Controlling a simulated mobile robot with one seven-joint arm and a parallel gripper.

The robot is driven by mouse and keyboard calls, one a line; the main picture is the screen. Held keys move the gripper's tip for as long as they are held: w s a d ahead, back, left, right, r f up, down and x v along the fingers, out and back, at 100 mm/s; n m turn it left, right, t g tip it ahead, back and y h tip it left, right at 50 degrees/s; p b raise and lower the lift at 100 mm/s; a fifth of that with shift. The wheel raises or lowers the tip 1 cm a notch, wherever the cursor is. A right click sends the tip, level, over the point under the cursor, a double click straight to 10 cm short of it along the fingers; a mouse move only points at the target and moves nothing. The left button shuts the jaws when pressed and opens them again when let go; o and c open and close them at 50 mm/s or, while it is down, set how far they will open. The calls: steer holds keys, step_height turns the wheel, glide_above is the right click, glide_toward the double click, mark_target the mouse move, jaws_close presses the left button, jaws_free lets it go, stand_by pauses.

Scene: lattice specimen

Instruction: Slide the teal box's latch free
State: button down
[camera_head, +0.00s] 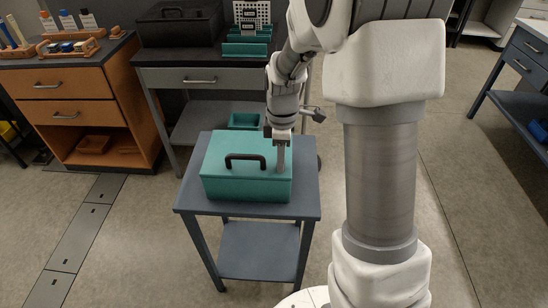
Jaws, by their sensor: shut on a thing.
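The teal box (222,183) sits closed on a small grey-blue table (303,205). A dark arched handle (245,158) stands on its lid. My gripper (281,168) points down over the right part of the box, to the right of the handle. Its fingers are shut on a small part at the box's right side, which I take to be the latch. The fingers and wrist hide the latch, so its shape and position cannot be seen.
Behind stands a grey bench (205,76) with a black case (180,24) and a teal rack (246,47). An orange cabinet (70,88) is at left, a blue drawer table (530,55) at right. The floor around the small table is clear.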

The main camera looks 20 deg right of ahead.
steer(key=c, duration=0.7)
jaws_free()
step_height(320, 180, up, 18)
steer(key=p, duration=0.3)
steer(key=shift+f, duration=0.25)
